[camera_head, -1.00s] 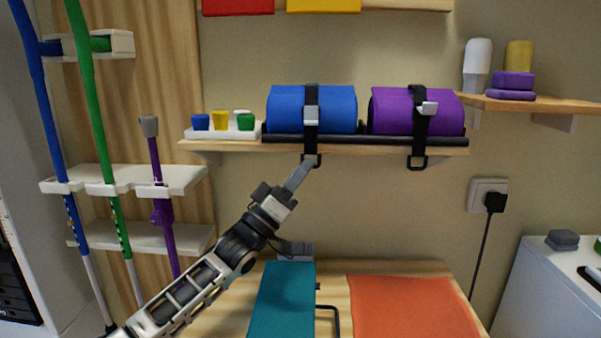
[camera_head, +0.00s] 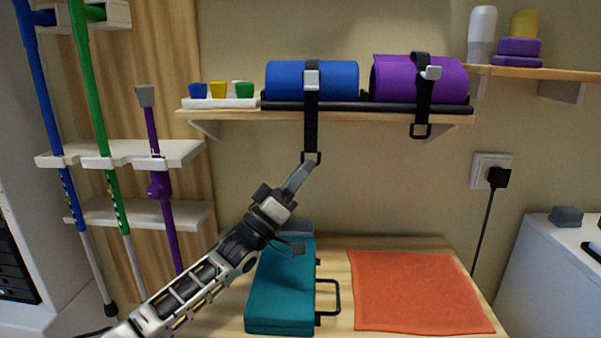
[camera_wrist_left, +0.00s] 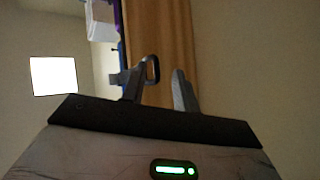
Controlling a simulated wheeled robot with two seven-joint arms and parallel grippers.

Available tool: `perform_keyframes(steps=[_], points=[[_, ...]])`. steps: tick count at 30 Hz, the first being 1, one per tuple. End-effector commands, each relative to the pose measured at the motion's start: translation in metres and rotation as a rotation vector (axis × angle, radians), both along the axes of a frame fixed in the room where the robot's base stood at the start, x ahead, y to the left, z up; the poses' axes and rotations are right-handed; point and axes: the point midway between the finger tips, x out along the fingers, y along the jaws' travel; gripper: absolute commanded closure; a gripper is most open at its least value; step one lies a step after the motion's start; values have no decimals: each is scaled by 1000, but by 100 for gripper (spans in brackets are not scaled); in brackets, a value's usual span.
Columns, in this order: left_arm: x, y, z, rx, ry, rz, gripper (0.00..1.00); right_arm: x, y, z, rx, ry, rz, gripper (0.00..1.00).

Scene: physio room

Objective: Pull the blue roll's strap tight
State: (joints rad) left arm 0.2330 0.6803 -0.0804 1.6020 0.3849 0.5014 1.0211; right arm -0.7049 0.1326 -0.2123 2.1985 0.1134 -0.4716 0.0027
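The blue roll (camera_head: 283,82) lies on the wall shelf, with a black strap (camera_head: 311,122) around it and a pale buckle (camera_head: 311,79) on its front. The strap's loose end hangs well below the shelf and ends in a black ring (camera_head: 311,158). My left gripper (camera_head: 303,173) points up at this ring, its grey fingertip at the ring. In the left wrist view the two fingers (camera_wrist_left: 160,88) stand apart, with the ring (camera_wrist_left: 153,70) at the left finger and a gap to the right one. Whether the finger passes through the ring is unclear. My right gripper is out of view.
A purple roll (camera_head: 400,80) with its own hanging strap lies to the right on the shelf (camera_head: 235,116). A tray of small cups (camera_head: 220,102) stands left. Below are a teal case (camera_head: 280,292) and an orange cloth (camera_head: 415,290). Upright poles stand at the left.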

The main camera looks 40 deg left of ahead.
Motion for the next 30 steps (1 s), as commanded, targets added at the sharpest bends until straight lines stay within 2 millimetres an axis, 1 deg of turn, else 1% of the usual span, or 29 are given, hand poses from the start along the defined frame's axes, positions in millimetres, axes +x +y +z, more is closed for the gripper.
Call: perform_keyframes(steps=[4, 8, 15, 21, 25, 30], points=[[-2, 1, -1, 1, -2, 0, 70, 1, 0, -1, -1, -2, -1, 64], [-13, 4, -12, 1, 0, 0, 70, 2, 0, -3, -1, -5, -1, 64], [-52, 14, -46, 1, 4, 1, 70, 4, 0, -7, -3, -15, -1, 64], [-78, 22, -66, 0, 3, 0, 70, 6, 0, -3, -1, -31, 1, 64], [-87, 25, -73, 1, 2, 1, 70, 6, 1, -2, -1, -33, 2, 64], [-91, 26, -75, 1, -2, 0, 70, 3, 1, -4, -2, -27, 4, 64]])
